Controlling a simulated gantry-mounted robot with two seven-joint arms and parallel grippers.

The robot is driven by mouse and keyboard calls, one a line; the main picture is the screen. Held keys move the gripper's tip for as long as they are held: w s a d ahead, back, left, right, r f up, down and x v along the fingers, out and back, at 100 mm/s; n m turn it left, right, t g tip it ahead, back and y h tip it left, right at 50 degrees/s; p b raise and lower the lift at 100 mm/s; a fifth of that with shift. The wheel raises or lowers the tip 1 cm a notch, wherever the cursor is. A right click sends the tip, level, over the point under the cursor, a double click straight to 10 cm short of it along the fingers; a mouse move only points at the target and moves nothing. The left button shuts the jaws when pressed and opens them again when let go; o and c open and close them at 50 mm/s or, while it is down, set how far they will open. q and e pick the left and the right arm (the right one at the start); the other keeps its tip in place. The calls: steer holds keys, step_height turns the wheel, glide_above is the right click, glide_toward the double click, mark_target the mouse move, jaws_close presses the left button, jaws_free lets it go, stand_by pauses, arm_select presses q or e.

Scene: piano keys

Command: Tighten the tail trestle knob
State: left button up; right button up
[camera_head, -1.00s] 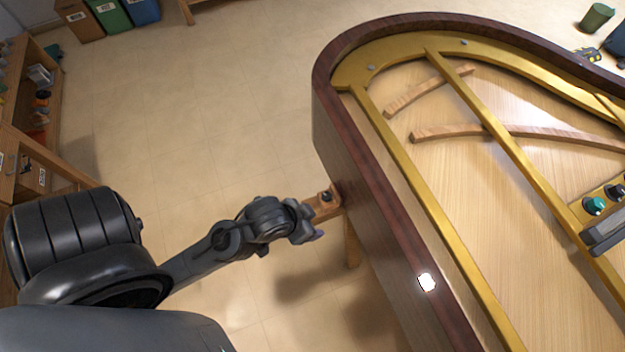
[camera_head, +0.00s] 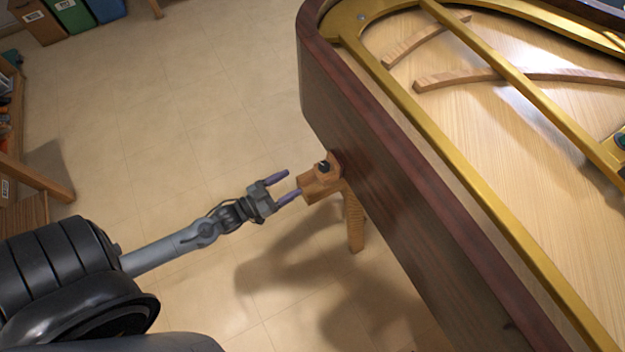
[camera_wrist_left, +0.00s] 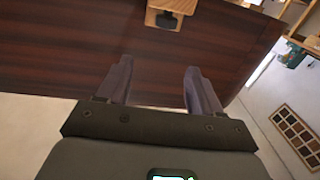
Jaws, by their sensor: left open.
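The wooden trestle (camera_head: 321,186) stands against the side of the piano case, with a leg running down to the floor. A small dark knob (camera_head: 324,165) sits on top of its head. My left gripper (camera_head: 284,186) is open, its two purple fingers pointing toward the trestle head, with the knob beyond the fingertips and nothing between them. In the left wrist view the fingers (camera_wrist_left: 157,85) are spread, and the trestle head (camera_wrist_left: 172,6) with the dark knob (camera_wrist_left: 166,20) shows at the top edge, ahead of them. My right gripper is not seen.
The dark brown piano case (camera_head: 400,215) rises just right of the trestle, with a gold frame (camera_head: 470,215) inside. The tiled floor (camera_head: 190,130) around my left arm is clear. Wooden shelving (camera_head: 35,178) stands at the far left, and coloured bins (camera_head: 75,15) stand at the top left.

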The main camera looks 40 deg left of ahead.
mark_target(320, 168)
arm_select(q)
steer(key=b+x, duration=0.1)
steer(key=x, duration=0.2)
steer(key=f+b+x, duration=0.1)
steer(key=b+x, duration=0.1)
steer(key=x, duration=0.2)
steer(key=f+b+x, duration=0.1)
steer(key=x, duration=0.3)
steer(key=shift+w+a+f, duration=0.1)
steer(key=shift+w+f, duration=0.05)
steer(key=shift+w, duration=0.05)
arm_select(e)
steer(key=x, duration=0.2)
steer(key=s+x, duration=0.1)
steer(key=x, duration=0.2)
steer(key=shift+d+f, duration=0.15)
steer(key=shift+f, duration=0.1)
